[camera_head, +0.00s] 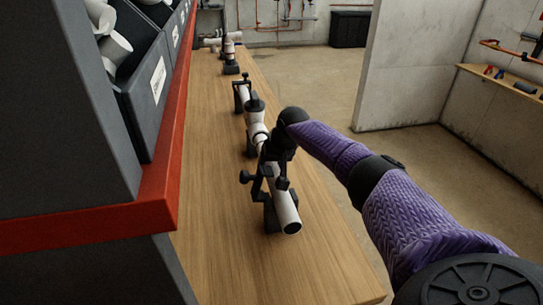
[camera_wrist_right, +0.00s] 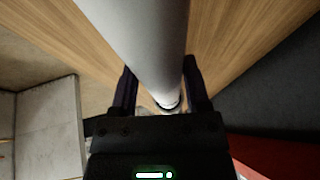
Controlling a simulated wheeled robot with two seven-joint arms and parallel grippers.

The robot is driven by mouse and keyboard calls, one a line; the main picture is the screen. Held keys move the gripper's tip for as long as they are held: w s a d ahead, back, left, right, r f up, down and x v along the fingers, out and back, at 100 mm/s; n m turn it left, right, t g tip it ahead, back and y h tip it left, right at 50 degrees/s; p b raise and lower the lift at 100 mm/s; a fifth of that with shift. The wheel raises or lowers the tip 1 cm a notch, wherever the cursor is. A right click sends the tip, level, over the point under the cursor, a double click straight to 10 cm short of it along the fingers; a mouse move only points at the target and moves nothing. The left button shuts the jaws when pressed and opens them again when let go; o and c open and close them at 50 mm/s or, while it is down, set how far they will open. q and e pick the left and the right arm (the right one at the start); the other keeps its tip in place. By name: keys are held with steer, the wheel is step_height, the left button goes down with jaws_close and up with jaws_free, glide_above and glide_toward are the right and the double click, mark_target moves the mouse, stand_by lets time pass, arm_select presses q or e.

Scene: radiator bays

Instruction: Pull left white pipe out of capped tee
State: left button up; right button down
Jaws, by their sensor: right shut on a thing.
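The near white pipe (camera_head: 284,207) lies along the bench, its open end toward me, in a black clamp stand (camera_head: 270,213). The white tee (camera_head: 257,131) is further back in the same line, with a dark cap (camera_head: 255,105) on top. A far white pipe (camera_head: 243,92) runs on beyond the tee. My right gripper (camera_head: 269,166) is shut on the near white pipe, between the tee and the clamp. In the right wrist view its fingers (camera_wrist_right: 160,84) lie on both sides of the pipe (camera_wrist_right: 143,35). The joint at the tee is partly hidden by my wrist. My left gripper is out of view.
A shelf with a red edge (camera_head: 95,226) and dark bins (camera_head: 150,95) rises close on the left of the wooden bench (camera_head: 205,200). More fittings (camera_head: 230,52) stand at the bench's far end. Open floor (camera_head: 310,75) lies to the right.

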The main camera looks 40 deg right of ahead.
steer(key=shift+a+f, duration=0.1)
steer(key=shift+s, duration=0.1)
steer(key=shift+c, duration=0.4)
jaws_free()
steer(key=p+v, duration=0.3)
steer(key=v, duration=0.7)
steer(key=shift+p, duration=0.4)
